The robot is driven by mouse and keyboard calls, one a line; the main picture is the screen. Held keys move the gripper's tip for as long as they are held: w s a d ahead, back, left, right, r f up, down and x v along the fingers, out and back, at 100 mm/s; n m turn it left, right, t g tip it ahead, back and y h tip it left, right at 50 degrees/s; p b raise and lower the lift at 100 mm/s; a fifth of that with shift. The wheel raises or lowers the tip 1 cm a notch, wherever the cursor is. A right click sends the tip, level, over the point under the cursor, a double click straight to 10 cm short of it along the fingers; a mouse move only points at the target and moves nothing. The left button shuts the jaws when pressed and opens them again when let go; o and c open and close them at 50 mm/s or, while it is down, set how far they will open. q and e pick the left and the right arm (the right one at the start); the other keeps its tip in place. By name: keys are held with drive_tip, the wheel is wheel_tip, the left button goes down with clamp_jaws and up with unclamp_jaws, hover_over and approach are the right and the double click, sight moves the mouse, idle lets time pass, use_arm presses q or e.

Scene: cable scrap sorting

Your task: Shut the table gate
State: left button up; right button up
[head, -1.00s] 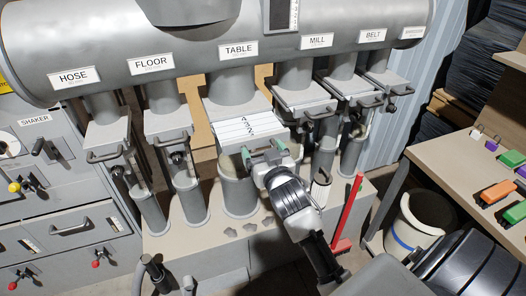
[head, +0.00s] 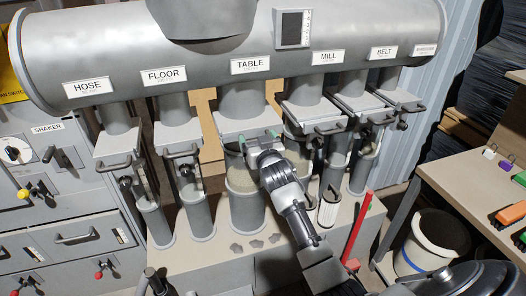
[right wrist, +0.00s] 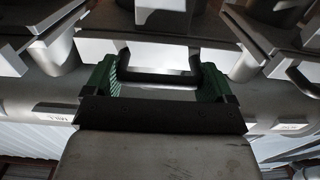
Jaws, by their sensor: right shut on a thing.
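The table gate (head: 245,126) is a grey slide plate under the pipe labelled TABLE (head: 250,66). Its plate sits in under the pipe, and no white marked strip shows in front of it. My right gripper (head: 258,141) is at the gate's front, its green fingers on the handle. In the right wrist view the gripper (right wrist: 158,80) has one finger at each end of the dark gate handle (right wrist: 160,77) and is shut on it. The clear tube (head: 243,182) below the gate is partly hidden by my right arm.
Similar gates with handles flank it under the FLOOR (head: 164,77) and MILL (head: 327,57) labels. A red-handled tool (head: 358,228) stands right of my right arm, beside a white bucket (head: 433,242). A bench with coloured blocks (head: 510,214) is at the right.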

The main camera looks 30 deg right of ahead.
drive_tip(key=shift+r, duration=0.25)
drive_tip(key=o, duration=0.9)
drive_tip(key=shift+d, duration=0.1)
drive_tip(key=shift+o, duration=1)
drive_tip(key=shift+w, duration=0.2)
drive_tip(key=shift+w+f, duration=0.15)
drive_tip(key=shift+f, duration=0.1)
drive_tip(key=b+v, duration=0.1)
drive_tip(key=v, duration=0.9)
drive_tip(key=shift+s, duration=0.35)
